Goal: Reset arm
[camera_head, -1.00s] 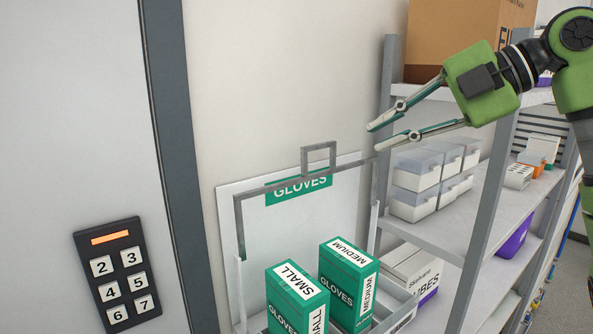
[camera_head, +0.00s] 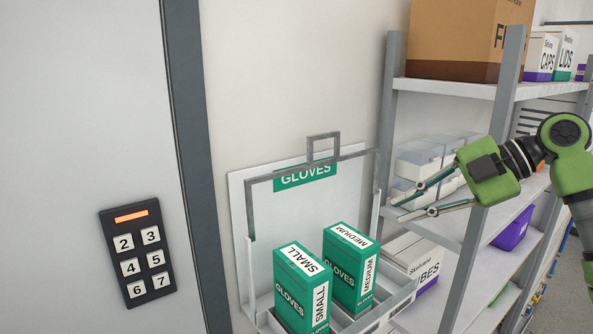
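My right gripper (camera_head: 396,209) is in the right half of the head view, in front of the grey shelf rack. Its two fingers point left and are spread apart with nothing between them. My green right arm (camera_head: 566,150) comes in from the right edge. The fingers lie in front of the clear-lidded boxes (camera_head: 424,160) on the shelf and partly hide them. My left gripper is not in view.
A glove rack (camera_head: 240,205) on the wall holds a SMALL glove box (camera_head: 300,285) and a MEDIUM glove box (camera_head: 350,265). A keypad (camera_head: 138,254) is on the door at left. The shelf rack (camera_head: 391,90) carries a cardboard box (camera_head: 455,38). Wall space above the gloves is clear.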

